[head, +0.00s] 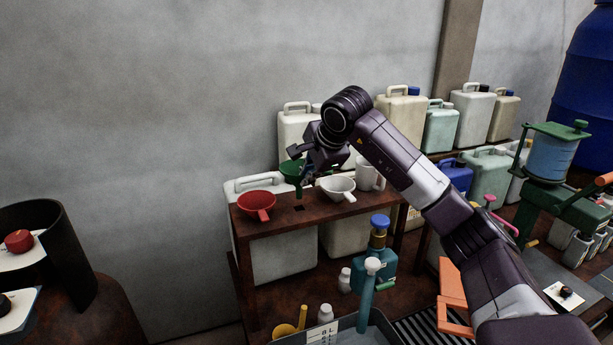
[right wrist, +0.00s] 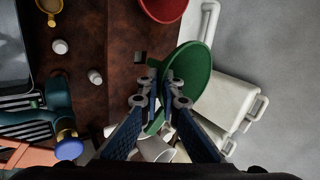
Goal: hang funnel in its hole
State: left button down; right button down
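The green funnel (head: 292,167) is at the brown rack (head: 270,225), between the red funnel (head: 256,203) and the white funnel (head: 338,186). Its narrow stem points down near a dark square hole (head: 299,207) in the rack top. My right gripper (head: 314,160) is at the funnel. In the right wrist view its fingers (right wrist: 162,88) are close together around the green funnel (right wrist: 195,82), and the hole (right wrist: 140,57) shows open and empty beside it. Whether the stem touches the rack is hidden. My left gripper is not in view.
A white jug (head: 370,175) stands at the rack's right end. Several canisters (head: 402,115) line the wall behind. A teal pump bottle with a blue cap (head: 378,250) and small white bottles are below in front. A green-framed device (head: 550,150) is at right.

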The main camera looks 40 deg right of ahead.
notch_tip(320, 180, down, 2)
jog(key=shift+f+b, duration=0.1)
jog(key=shift+b, duration=0.6)
jog(key=shift+f+b, duration=1.2)
jog(key=shift+f, duration=0.9)
jog(key=shift+f, duration=0.35)
jog(key=c, duration=2.1)
grip_release()
jog(key=v, duration=1.2)
